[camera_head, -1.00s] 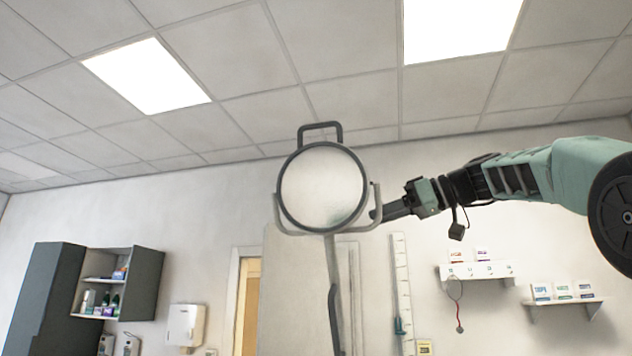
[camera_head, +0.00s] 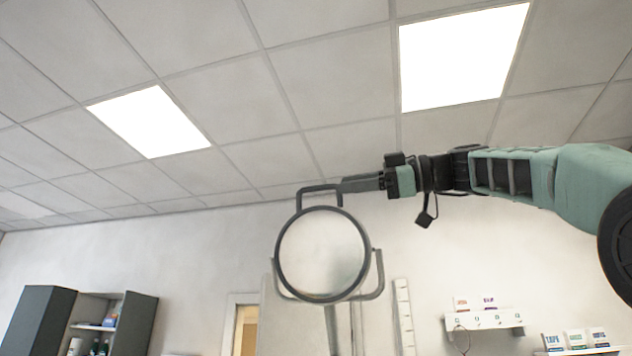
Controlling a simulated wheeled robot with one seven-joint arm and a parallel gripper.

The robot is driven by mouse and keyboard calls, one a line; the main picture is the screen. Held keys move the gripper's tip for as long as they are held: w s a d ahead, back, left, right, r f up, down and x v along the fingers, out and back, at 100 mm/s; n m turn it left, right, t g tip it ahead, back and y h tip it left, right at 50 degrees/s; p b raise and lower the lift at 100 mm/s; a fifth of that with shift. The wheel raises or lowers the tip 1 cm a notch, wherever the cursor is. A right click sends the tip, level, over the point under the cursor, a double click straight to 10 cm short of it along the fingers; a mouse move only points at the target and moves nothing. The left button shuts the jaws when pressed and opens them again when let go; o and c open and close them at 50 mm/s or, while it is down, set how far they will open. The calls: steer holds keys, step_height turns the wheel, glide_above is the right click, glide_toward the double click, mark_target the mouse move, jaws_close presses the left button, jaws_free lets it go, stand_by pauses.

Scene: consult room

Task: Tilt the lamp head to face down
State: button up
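The lamp head (camera_head: 322,254) is a round pale disc with a dark rim, held in a grey U-shaped yoke (camera_head: 377,278). Its face points toward my camera. A grey handle (camera_head: 303,190) stands up from the top of the rim. My gripper (camera_head: 345,185) comes in from the right, with its fingers level at the right end of the handle's top bar. The fingers overlap or touch the handle there. Whether they are closed around it does not show. The lower part of the lamp's stand is cut off by the frame.
Dark cabinets with a shelf (camera_head: 97,327) stand at lower left. A doorway (camera_head: 245,330) and a height scale (camera_head: 404,315) are behind the lamp. A white wall shelf (camera_head: 485,320) is at right. The air left of the lamp is clear.

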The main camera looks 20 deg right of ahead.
mark_target(306, 190)
steer(key=p+x, duration=0.1)
steer(key=x, duration=0.1)
steer(key=p+x, duration=0.1)
steer(key=x, duration=0.1)
steer(key=p+x, duration=0.1)
steer(key=x, duration=0.1)
steer(key=shift+a+r, duration=0.1)
steer(key=shift+r, duration=0.15)
steer(key=shift+w+a+f+p, duration=0.25)
steer(key=shift+w+a+p, duration=0.15)
steer(key=shift+w+a, duration=0.2)
steer(key=shift+s, duration=0.1)
jaws_close()
